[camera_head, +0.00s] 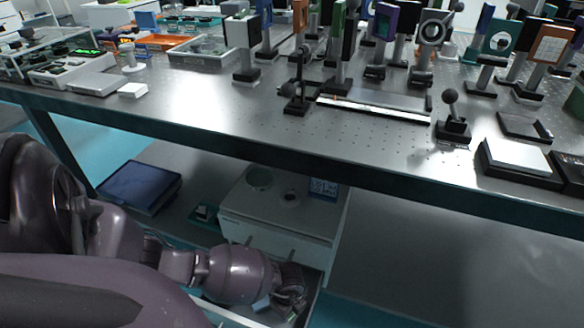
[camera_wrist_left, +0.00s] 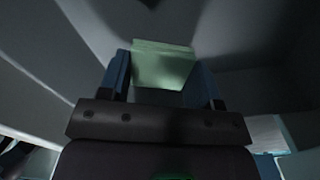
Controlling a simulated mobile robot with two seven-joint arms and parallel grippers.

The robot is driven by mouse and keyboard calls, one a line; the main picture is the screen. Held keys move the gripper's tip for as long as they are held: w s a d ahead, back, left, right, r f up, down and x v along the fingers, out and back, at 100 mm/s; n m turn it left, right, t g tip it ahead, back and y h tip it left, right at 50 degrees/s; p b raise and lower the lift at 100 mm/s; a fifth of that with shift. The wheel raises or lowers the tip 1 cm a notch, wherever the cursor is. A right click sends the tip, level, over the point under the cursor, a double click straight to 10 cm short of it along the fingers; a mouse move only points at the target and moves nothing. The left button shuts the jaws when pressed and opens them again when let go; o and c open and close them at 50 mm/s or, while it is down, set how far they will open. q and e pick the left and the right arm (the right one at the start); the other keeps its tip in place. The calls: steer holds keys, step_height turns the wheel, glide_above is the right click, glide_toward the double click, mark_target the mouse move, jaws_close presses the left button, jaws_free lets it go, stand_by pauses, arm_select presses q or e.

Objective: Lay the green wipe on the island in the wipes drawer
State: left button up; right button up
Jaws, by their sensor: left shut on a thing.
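The green wipe (camera_wrist_left: 163,66) shows pale green in the left wrist view, between the two blue fingers of my left gripper (camera_wrist_left: 160,80). The gripper is shut on it. Grey walls and a grey floor surround it there. In the head view my left gripper (camera_head: 290,298) reaches down into an open drawer (camera_head: 316,296) below the white cabinet under the table. A small pale blue piece (camera_head: 261,303) shows beside the gripper. I cannot tell whether the wipe touches the drawer floor. My right gripper is not in view.
The optical table (camera_head: 200,120) stands above my left arm, crowded with optics mounts at the back. The white cabinet (camera_head: 275,213) stands on the shelf beneath, close to the arm. A dark flat case (camera_head: 139,187) lies to its left. The shelf's right side is bare.

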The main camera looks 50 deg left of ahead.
arm_select(q)
steer(key=shift+s+f, duration=0.25)
steer(key=shift+f, duration=0.75)
steer(key=shift+w+f+b, duration=0.1)
steer(key=shift+f+b, duration=0.1)
steer(key=shift+b, duration=0.1)
steer(key=shift+w+r, duration=0.15)
steer(key=o, duration=0.9)
